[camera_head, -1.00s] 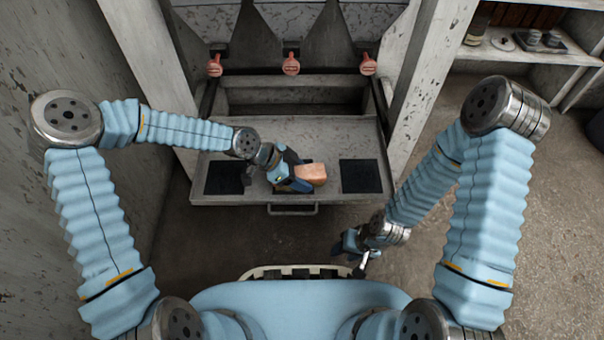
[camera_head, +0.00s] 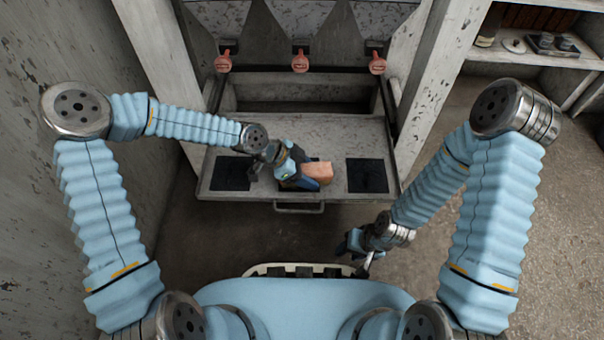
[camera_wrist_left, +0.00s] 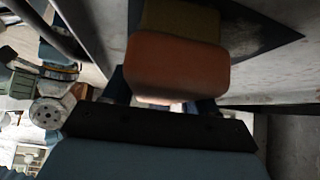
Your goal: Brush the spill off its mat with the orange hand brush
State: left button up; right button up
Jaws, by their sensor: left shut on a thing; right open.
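The orange hand brush (camera_head: 317,172) is in my left gripper (camera_head: 298,177), above the middle of the grey tray-like shelf (camera_head: 330,135). In the left wrist view the brush's orange block (camera_wrist_left: 178,68) sits between the fingers, with a yellowish part (camera_wrist_left: 180,18) beyond it. A dark square mat (camera_head: 367,176) lies right of the brush, and another dark mat (camera_head: 230,173) lies left of it, partly behind my arm. I cannot make out a spill on either mat. My right gripper (camera_head: 358,246) is open and empty, lower and nearer my body.
Several red handles (camera_head: 300,62) hang below the hoppers at the back. The shelf has a front handle (camera_head: 299,207). Concrete posts (camera_head: 437,90) flank it. A side shelf (camera_head: 525,55) with small items stands at the upper right. The floor at right is clear.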

pick_arm(q)
jog(key=shift+w+d+b, duration=0.1)
jog(key=shift+d+b, duration=0.45)
jog(key=shift+d, duration=0.6)
jog(key=shift+a+p, duration=0.4)
jog(key=shift+a, duration=0.3)
jog(key=shift+s+a+p, duration=0.15)
jog(key=shift+a+p, duration=0.1)
jog(key=shift+a, duration=0.5)
jog(key=shift+s+a+p, duration=0.1)
jog(key=shift+a+p, duration=0.1)
jog(key=shift+a, duration=0.5)
jog(key=shift+w+d+f+b, duration=0.15)
jog(key=shift+d+b, duration=0.25)
jog(key=shift+d, duration=0.3)
jog(key=shift+w+d+b, duration=0.1)
jog(key=shift+d+b, duration=0.45)
jog(key=shift+d, duration=0.95)
jog(key=shift+r, duration=0.2)
jog(key=shift+a, duration=0.1)
